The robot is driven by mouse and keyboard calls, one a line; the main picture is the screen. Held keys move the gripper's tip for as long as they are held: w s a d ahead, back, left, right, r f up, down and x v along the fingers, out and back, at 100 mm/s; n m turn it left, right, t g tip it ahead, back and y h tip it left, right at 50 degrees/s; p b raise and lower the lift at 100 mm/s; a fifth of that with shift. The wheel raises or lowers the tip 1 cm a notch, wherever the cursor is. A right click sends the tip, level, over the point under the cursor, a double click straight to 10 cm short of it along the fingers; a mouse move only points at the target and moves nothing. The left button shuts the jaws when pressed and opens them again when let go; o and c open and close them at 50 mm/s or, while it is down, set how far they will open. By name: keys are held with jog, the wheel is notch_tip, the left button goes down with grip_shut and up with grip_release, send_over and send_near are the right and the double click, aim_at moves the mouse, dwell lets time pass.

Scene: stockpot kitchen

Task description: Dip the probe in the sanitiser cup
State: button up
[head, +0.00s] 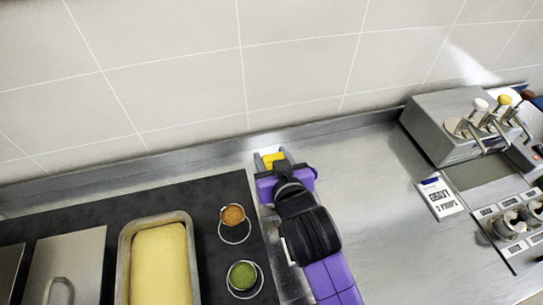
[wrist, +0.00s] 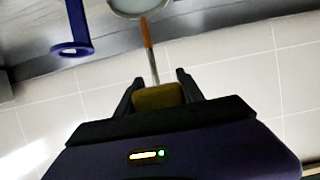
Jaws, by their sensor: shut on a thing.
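The probe has a yellow handle (head: 273,159), which also shows in the wrist view (wrist: 157,96). My gripper (head: 272,160) is shut on this handle, near the wall at the back of the steel counter. In the wrist view, my gripper (wrist: 158,90) has a finger on each side of the handle. A thin stem (wrist: 154,65), grey then orange, runs from the handle toward a pale round vessel (wrist: 140,10) cut off by the top edge. This may be the sanitiser cup. Whether the stem's end is inside it or only overlaps it, I cannot tell.
A blue ring holder (wrist: 72,48) is at left in the wrist view. A dark surface (head: 80,228) with a yellow-filled tray (head: 122,262) and small orange and green cups lies left. A gravy card (head: 440,197) and pump dispenser (head: 440,125) are right. Steel counter (head: 375,230) is clear between.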

jog(key=shift+f+b, duration=1.6)
jog(key=shift+f, duration=1.05)
jog(key=shift+r, duration=0.1)
dwell(0.5)
notch_tip(320, 180, up, 9)
jog(key=p, duration=0.8)
